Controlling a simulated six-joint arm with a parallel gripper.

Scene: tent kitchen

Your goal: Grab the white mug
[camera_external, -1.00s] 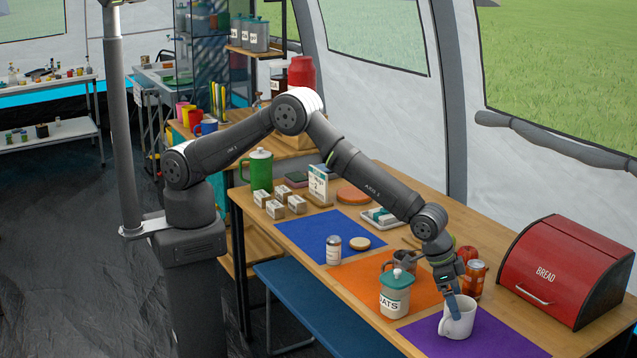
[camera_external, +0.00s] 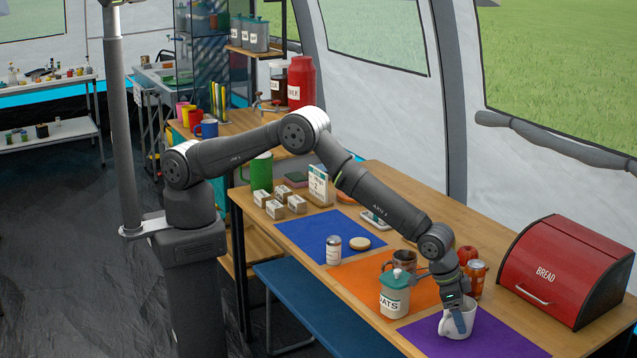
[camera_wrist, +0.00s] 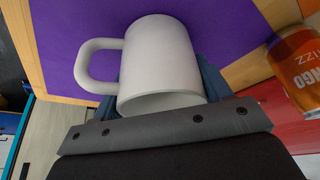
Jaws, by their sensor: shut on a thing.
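The white mug (camera_external: 463,318) stands on the purple mat (camera_external: 480,344) near the front right of the table. My gripper (camera_external: 459,322) has come down on it from above and is shut on it. In the wrist view the mug (camera_wrist: 160,62) fills the middle, with its handle (camera_wrist: 88,68) pointing left. The blue fingers of my gripper (camera_wrist: 165,85) show on both sides of the mug's body. The mug's inside is mostly hidden.
An orange can (camera_external: 476,277), a brown mug (camera_external: 402,262) and a teal-lidded oats jar (camera_external: 394,297) stand close behind and left of the mug. A red bread box (camera_external: 566,268) is to the right. The purple mat's right part is clear.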

